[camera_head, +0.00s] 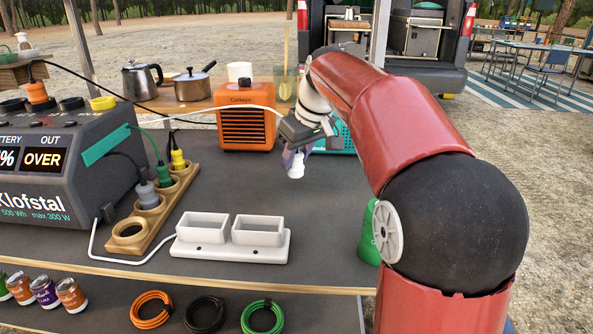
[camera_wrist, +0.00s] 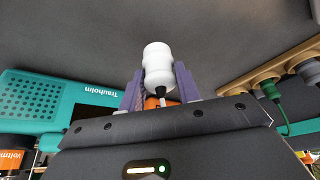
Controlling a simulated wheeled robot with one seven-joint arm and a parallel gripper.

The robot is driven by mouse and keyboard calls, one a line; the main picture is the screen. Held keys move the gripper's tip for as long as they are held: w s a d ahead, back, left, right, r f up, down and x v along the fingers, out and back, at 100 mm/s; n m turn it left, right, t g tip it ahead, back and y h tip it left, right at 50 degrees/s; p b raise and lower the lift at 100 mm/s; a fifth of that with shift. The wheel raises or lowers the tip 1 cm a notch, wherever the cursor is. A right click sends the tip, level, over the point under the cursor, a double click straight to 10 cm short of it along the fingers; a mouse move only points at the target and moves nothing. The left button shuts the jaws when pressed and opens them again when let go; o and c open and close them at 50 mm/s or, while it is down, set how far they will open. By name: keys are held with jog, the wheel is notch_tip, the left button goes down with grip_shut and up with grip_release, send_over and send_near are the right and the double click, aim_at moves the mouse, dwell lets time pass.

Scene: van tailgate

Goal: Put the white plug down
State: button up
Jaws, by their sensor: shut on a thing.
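The white plug (camera_wrist: 158,68) is between the purple fingers of my gripper (camera_wrist: 160,88) in the wrist view. In the head view the white plug (camera_head: 296,170) hangs below my gripper (camera_head: 294,158), above the dark tabletop at the middle. My gripper is shut on it. A white cable runs from the orange heater's area leftward over the table. The wooden socket rack (camera_head: 132,238) stands at the left, with grey and yellow plugs in it and an empty ring at its near end.
The power station (camera_head: 60,170) reads OVER at the left. A white twin-bin tray (camera_head: 228,252) sits near the front edge. The orange heater (camera_head: 246,130) and a teal box (camera_wrist: 62,100) stand behind. A green object (camera_head: 368,235) is by my arm. The mid-table is clear.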

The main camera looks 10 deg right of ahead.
aim_at(298, 165)
jog(key=shift+f, duration=1.6)
jog(key=shift+f+b, duration=0.15)
jog(key=shift+b, duration=0.15)
jog(key=o, duration=1.1)
jog(key=shift+c, duration=0.2)
